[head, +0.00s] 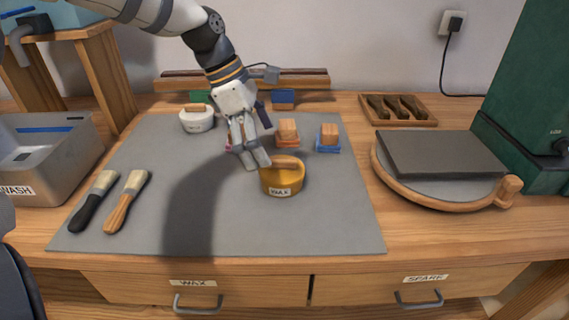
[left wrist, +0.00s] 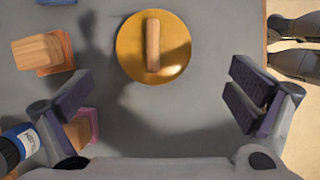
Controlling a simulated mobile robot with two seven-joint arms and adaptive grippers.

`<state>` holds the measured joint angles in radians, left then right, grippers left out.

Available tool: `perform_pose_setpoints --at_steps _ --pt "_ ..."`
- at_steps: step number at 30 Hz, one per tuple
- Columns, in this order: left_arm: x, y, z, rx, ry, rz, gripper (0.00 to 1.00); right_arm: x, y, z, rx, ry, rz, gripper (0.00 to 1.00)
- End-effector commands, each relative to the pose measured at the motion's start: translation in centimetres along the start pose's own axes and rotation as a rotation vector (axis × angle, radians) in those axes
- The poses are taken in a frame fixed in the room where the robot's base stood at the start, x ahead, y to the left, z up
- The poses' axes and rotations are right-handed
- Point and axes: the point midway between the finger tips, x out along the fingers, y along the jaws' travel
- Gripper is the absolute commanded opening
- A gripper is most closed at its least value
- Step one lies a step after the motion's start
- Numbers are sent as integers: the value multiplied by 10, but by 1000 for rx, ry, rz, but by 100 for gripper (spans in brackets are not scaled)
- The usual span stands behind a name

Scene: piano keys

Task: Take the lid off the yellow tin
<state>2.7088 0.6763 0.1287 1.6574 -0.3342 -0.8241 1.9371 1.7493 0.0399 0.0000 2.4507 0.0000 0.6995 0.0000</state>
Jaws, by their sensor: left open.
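The yellow tin (head: 283,184), labelled "WAX", stands upright on the grey mat. Its lid is on top and has a wooden bar handle (head: 286,162). In the left wrist view the round golden lid (left wrist: 130,50) shows from above, with the wooden handle (left wrist: 153,45) across its middle. My left gripper (head: 256,160) is just behind and left of the tin in the head view, pointing down. In the left wrist view its fingers (left wrist: 161,98) are wide apart with nothing between them, and the lid lies beyond them. My right gripper is not in view.
A white tin (head: 197,121) with a wooden handle stands behind left. Wooden blocks on coloured bases (head: 288,131) (head: 328,138) stand close behind the yellow tin. Two brushes (head: 126,202) lie at left by a grey bin (head: 48,155). The mat's front (head: 300,230) is clear.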

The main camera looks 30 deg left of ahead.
Motion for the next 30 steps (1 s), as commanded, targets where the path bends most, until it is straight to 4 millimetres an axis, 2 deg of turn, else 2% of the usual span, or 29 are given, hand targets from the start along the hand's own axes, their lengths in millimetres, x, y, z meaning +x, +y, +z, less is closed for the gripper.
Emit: perform_pose_setpoints --at_steps 6,9,17,20,25,28,30 --pt "43 6 7 -4 5 -14 100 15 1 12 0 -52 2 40" --pt "56 6 8 -4 4 -9 100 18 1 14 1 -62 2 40" --pt "58 6 11 1 1 2 100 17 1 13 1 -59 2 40" --pt "58 6 11 1 1 2 82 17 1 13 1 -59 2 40" --pt "58 7 10 1 1 2 43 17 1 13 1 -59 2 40" --pt "58 7 10 0 2 2 27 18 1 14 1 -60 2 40" --pt "59 7 9 -1 3 0 23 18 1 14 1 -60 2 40"
